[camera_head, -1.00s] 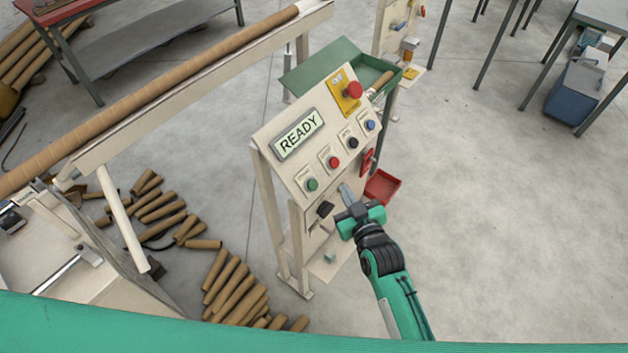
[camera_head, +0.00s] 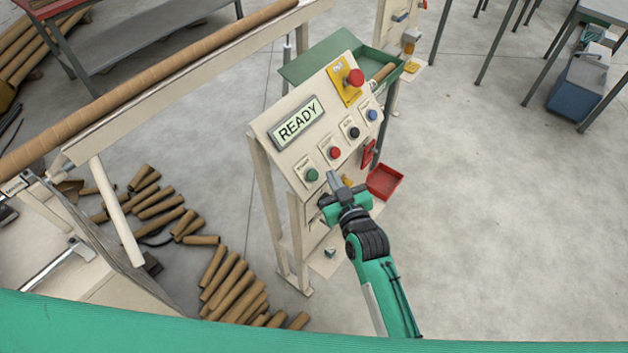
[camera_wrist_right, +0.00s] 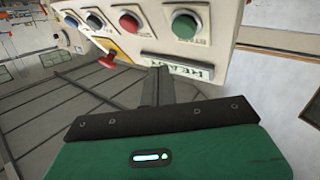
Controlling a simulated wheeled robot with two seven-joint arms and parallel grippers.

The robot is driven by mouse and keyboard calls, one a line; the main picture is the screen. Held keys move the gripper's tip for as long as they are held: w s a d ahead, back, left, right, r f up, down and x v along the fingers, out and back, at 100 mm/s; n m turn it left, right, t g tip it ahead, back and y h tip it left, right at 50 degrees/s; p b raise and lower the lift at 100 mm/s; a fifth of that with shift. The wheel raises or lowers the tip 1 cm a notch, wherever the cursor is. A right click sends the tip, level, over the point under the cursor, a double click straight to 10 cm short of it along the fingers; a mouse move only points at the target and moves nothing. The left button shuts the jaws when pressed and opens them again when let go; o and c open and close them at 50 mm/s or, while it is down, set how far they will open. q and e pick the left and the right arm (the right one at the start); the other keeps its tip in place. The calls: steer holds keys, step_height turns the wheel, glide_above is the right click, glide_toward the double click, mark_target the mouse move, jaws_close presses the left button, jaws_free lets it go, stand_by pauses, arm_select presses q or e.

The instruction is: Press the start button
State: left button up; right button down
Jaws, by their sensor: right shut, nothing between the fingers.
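The green button (camera_head: 312,174) sits at the lower left of the sloped cream control panel (camera_head: 288,158). It also shows as a round green cap in a metal ring at the top of the right wrist view (camera_wrist_right: 185,24). My right gripper (camera_head: 335,178) is shut and empty. Its tips are close to the panel's lower edge, a little to the right of the green button and apart from it in the head view. In the right wrist view the shut fingers (camera_wrist_right: 158,80) point toward the panel, below the green button. My left gripper is not in view.
A red button (camera_head: 335,153), black button (camera_head: 354,132), blue button (camera_head: 372,115) and red emergency knob (camera_head: 355,77) share the panel. The display (camera_head: 298,122) reads READY. A red bin (camera_head: 384,182) stands to the right. Cardboard tubes (camera_head: 235,290) lie on the floor at left.

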mark_target(315, 170)
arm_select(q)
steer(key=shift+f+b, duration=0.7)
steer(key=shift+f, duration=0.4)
arm_select(e)
steer(key=shift+w+a+f, duration=0.45)
steer(key=shift+a+f, duration=0.15)
steer(key=shift+w+a+f, duration=0.4)
steer(key=shift+a+f, duration=0.15)
steer(key=shift+a, duration=0.05)
steer(key=shift+a+f, duration=0.1)
steer(key=shift+w+a+f, duration=0.15)
steer(key=shift+a+f, duration=0.05)
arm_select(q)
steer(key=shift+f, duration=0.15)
arm_select(e)
steer(key=shift+w+a+f, duration=0.15)
steer(key=shift+a+f, duration=0.1)
stand_by(0.8)
stand_by(0.4)
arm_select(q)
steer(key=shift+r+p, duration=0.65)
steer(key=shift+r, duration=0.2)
arm_select(e)
steer(key=shift+s+d+r, duration=0.35)
steer(key=shift+d+r, duration=0.2)
